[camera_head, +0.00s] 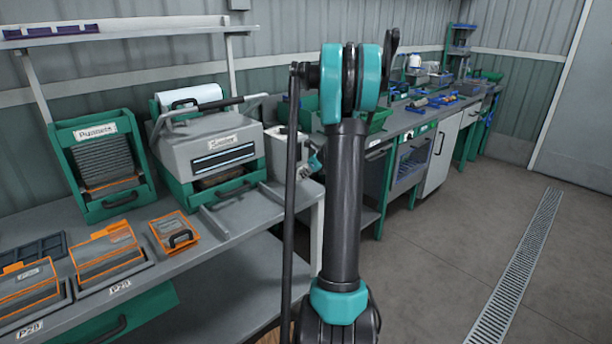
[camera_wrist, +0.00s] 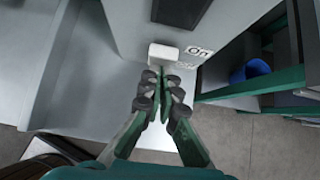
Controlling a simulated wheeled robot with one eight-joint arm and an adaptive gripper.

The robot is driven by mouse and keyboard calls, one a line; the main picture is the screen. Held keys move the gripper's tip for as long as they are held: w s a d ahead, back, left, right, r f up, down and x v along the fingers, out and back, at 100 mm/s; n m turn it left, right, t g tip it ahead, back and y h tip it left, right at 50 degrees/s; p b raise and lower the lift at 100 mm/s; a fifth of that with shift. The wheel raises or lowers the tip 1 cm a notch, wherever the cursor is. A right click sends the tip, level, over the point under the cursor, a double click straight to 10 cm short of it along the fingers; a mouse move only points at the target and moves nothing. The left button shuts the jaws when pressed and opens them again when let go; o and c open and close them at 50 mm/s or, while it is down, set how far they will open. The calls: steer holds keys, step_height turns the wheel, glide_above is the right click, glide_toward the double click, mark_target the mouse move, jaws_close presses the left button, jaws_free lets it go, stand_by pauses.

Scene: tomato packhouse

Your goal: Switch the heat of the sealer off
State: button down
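The sealer (camera_head: 215,150) is a grey machine with a green base, a "Sealer" label and a dark front window, on the bench at the left in the head view. In the wrist view a small white switch block (camera_wrist: 163,54) sits on a pale grey surface, with an "On" label (camera_wrist: 199,53) to its right. A second label (camera_wrist: 184,66) below that is partly covered and unreadable. My gripper (camera_wrist: 165,80) has its fingertips together with nothing visible between them, just below the white block; whether they touch it I cannot tell. My arm hides part of the head view.
Orange-edged boxes (camera_head: 107,252) and a green rack of trays (camera_head: 97,165) stand left of the sealer. A longer bench with tools (camera_head: 440,95) runs behind my arm. The floor (camera_head: 450,250) at the right is clear. A blue container (camera_wrist: 250,70) shows in the wrist view.

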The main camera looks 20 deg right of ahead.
steer(key=shift+w+a+r, duration=0.1)
steer(key=shift+w+r, duration=0.1)
steer(key=shift+r, duration=0.1)
steer(key=shift+w+r, duration=0.1)
steer(key=shift+r, duration=0.65)
